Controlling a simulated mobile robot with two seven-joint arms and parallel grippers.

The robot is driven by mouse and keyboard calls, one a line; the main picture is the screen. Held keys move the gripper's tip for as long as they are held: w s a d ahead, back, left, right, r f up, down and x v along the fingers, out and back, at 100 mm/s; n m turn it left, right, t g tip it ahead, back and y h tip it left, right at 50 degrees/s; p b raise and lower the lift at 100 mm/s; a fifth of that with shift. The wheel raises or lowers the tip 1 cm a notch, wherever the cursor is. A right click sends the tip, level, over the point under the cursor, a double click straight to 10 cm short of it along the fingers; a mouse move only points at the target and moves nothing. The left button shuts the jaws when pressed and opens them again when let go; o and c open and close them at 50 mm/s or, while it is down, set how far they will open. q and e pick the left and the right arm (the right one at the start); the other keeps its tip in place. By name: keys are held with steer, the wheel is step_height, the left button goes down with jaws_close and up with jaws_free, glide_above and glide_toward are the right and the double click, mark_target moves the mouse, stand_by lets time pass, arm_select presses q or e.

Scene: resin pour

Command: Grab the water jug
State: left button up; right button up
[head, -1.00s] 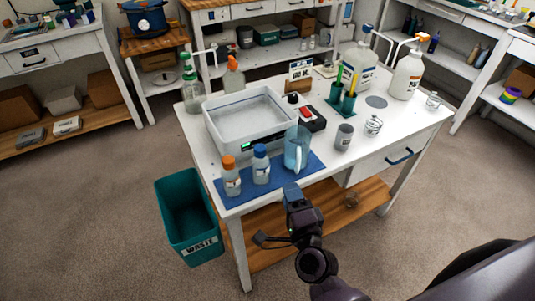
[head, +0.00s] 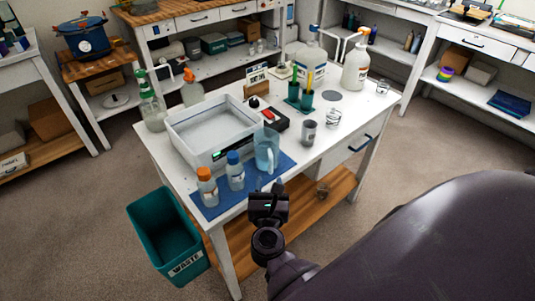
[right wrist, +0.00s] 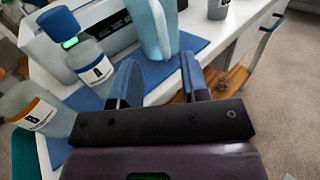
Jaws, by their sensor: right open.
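The water jug (head: 266,150) is a translucent light-blue pitcher standing upright on the blue mat (head: 209,211) at the near edge of the white table. My right gripper (head: 279,186) is just in front of and below the jug in the head view. In the right wrist view its two blue-lined fingers (right wrist: 160,84) are apart with nothing between them, and the jug (right wrist: 152,28) stands beyond them, not touching. My left gripper is not in view.
An orange-capped bottle (head: 207,188) and a blue-capped bottle (head: 235,171) stand left of the jug. A white tub (head: 181,151) is behind them. A grey cup (head: 308,133) stands to the right. A teal waste bin (head: 184,265) is on the floor.

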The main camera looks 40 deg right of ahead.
mark_target(271, 168)
steer(key=shift+p+x, duration=0.35)
steer(key=shift+x, duration=3.15)
steer(key=shift+s+d+f, duration=0.1)
steer(key=shift+d+f, duration=0.05)
jaws_close()
